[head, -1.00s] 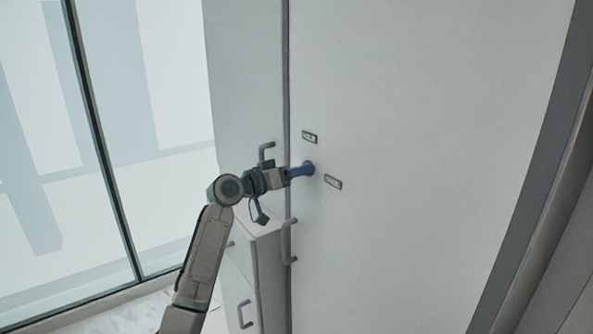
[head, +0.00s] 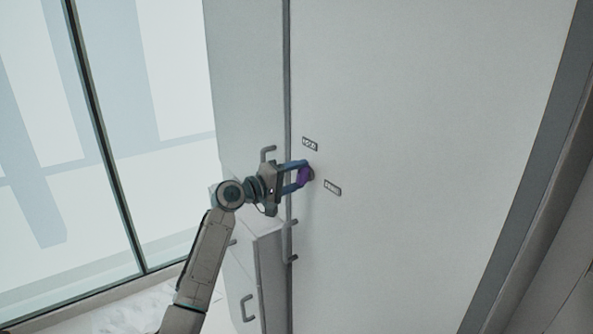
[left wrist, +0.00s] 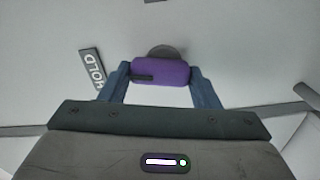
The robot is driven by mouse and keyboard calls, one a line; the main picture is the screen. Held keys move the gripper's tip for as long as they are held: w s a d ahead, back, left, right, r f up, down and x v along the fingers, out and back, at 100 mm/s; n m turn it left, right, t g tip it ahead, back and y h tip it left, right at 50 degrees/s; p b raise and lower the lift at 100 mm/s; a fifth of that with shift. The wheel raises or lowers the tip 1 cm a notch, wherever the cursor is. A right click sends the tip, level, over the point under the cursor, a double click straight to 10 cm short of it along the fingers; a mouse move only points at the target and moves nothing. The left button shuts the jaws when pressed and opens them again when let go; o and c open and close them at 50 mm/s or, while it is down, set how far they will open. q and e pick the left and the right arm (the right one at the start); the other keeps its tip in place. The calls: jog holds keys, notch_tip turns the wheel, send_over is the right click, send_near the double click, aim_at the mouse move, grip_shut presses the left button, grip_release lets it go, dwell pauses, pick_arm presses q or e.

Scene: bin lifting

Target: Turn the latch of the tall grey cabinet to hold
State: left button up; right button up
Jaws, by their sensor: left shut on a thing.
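The tall grey cabinet (head: 420,150) fills the middle and right of the head view. Its purple latch (head: 304,176) sits on the door near the left edge, on a round grey base. It also shows in the left wrist view (left wrist: 165,73), with a dark mark on one end. A plate (head: 309,144) is above the latch and a second plate (head: 332,188) is below right. In the left wrist view the plate reading HOLD (left wrist: 92,68) is left of the latch. My left gripper (head: 300,176) is shut on the latch, one finger at each end.
Another handle (head: 291,242) is below the latch. A low cabinet (head: 245,275) stands at lower left, beside a large window (head: 110,150).

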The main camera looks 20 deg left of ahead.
pick_arm(q)
jog(key=shift+r+n+p, duration=0.1)
jog(key=shift+n+p, duration=0.55)
jog(key=shift+n, duration=0.45)
jog(key=o, duration=1)
jog(key=shift+a, duration=0.1)
jog(key=shift+s+a+f, duration=0.25)
jog(key=shift+b+v, duration=2.4)
jog(key=shift+v, duration=2.6)
jog(key=shift+r, duration=0.1)
